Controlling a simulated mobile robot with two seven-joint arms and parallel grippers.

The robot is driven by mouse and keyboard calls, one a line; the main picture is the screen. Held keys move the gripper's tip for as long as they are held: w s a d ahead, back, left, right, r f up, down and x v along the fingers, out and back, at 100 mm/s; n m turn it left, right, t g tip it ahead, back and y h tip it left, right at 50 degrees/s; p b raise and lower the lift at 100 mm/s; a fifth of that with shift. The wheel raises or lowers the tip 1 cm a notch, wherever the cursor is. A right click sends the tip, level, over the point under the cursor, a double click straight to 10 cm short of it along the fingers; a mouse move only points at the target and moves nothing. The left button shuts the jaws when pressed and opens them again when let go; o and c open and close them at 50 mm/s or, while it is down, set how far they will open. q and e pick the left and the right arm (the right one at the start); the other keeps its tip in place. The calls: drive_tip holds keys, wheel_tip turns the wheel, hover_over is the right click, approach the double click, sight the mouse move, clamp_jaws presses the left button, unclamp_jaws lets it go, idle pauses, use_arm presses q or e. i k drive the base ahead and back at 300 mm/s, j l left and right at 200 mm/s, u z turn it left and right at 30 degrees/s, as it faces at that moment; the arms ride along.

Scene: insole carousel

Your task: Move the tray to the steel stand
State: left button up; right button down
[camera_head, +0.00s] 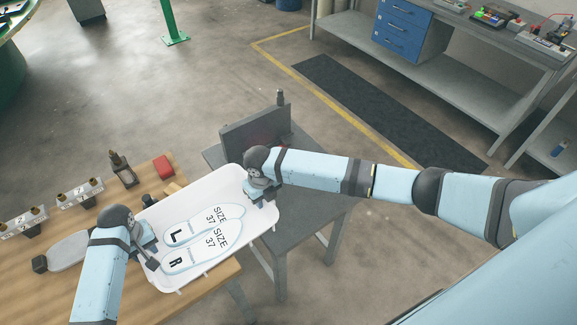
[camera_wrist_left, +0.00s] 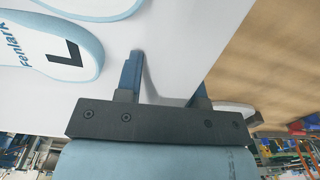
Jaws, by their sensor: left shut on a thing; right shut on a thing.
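The white tray (camera_head: 205,265) holds two insoles marked L (camera_head: 188,230) and R (camera_head: 193,258), both reading size 37. It spans from the wooden table to over the steel stand (camera_head: 310,207); I cannot tell whether it touches either. My left gripper (camera_head: 151,252) is shut on the tray's left edge. In the left wrist view its fingers (camera_wrist_left: 165,80) straddle the tray wall, with the L insole (camera_wrist_left: 50,45) beside them. My right gripper (camera_head: 264,191) is shut on the tray's right edge, its fingertips partly hidden by the wrist.
A dark upright plate (camera_head: 255,127) stands at the stand's back. The wooden table (camera_head: 75,275) carries metal fixtures (camera_head: 80,194), a red block (camera_head: 163,166) and a grey paddle-shaped piece (camera_head: 65,252). The stand's front right top is bare. A workbench with blue drawers (camera_head: 402,27) stands farther back.

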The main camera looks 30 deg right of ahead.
sight(303, 194)
drive_tip(key=l, duration=0.55)
drive_tip(key=i+l, duration=0.15)
drive_tip(key=l, duration=0.9)
drive_tip(key=i+z, duration=0.05)
